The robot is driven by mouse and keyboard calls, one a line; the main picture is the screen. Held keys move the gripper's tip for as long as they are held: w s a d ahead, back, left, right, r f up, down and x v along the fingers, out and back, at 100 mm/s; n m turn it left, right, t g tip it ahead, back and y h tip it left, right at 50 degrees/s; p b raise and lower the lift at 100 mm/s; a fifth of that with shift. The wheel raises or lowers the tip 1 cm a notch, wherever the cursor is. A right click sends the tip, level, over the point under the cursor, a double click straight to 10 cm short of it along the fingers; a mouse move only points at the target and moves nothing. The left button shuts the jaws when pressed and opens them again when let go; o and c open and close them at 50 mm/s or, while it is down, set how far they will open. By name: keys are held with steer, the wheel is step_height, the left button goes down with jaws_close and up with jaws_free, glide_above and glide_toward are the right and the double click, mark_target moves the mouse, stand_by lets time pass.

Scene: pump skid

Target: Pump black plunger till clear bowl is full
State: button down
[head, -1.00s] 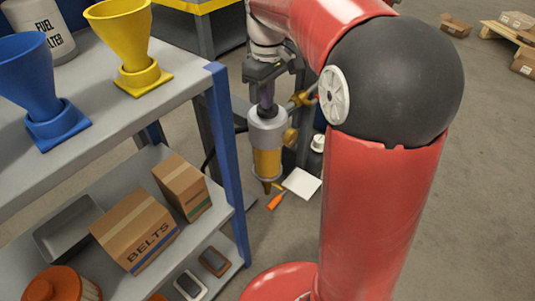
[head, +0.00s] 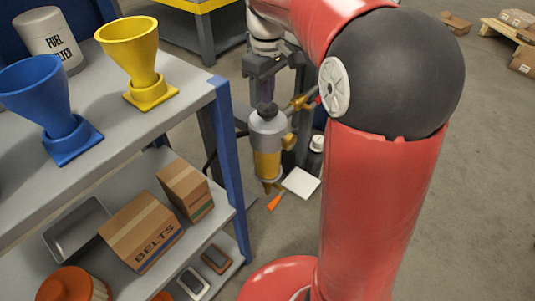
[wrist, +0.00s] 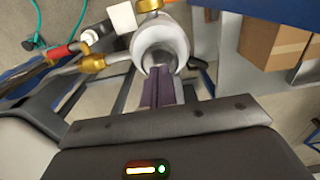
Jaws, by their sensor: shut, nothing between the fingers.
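The pump unit (head: 268,135) has a grey cylindrical body with a black plunger knob (head: 267,110) on top. Below the body is the clear bowl (head: 267,165), which shows amber liquid; its exact level is too small to read. My gripper (head: 265,97) is shut and empty, pointing down with its purple-grey fingers right above the knob. I cannot tell whether they touch it. In the wrist view my gripper (wrist: 162,72) points at the middle of the pale round pump top (wrist: 160,38), and the fingertips hide the plunger.
Brass fittings and a pipe (head: 300,102) join the pump from the right. A shelf unit (head: 228,150) on the left holds yellow (head: 140,60) and blue (head: 48,105) funnels and boxes.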

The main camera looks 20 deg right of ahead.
steer(key=shift+r, duration=0.1)
stand_by(0.3)
step_height(320, 180, up, 6)
steer(key=p, duration=0.5)
steer(key=shift+s, duration=0.1)
